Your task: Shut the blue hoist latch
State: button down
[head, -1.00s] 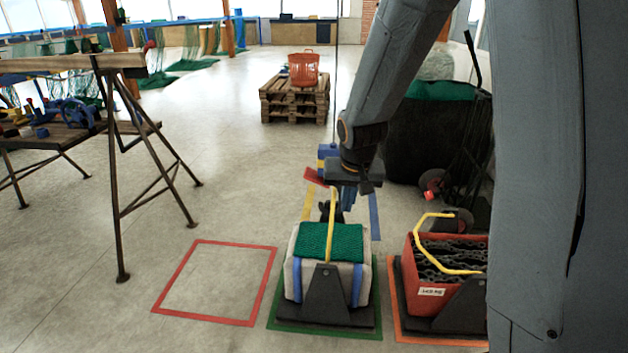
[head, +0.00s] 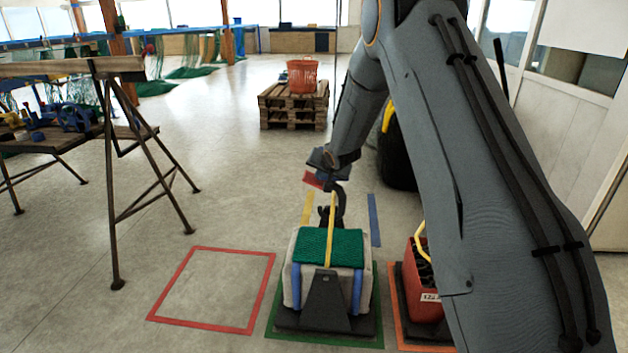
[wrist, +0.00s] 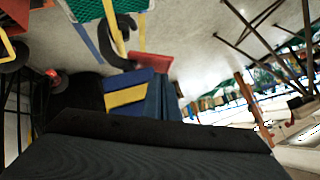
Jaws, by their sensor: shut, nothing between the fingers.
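The hoist hangs above the green-topped load, with a dark curved hook (head: 341,203) under it. It is partly hidden by my gripper in the head view. In the wrist view a blue block with a yellow band (wrist: 126,96) stands close before my gripper, and the hook (wrist: 113,32) shows beyond it. A red plate (head: 313,180) sticks out beside the block; it also shows in the wrist view (wrist: 150,61). I see no distinct blue latch, and cannot tell if the red plate is part of it. My gripper (wrist: 166,99) is shut and empty beside the block; contact is unclear.
An empty red frame (head: 178,256) lies left. A trestle (head: 112,215) stands farther left.

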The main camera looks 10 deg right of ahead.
aim_at(311, 182)
jog(key=x, duration=1)
jog(key=shift+w+f+b, duration=0.1)
jog(key=shift+f+b, duration=0.1)
jog(key=shift+b, duration=0.7)
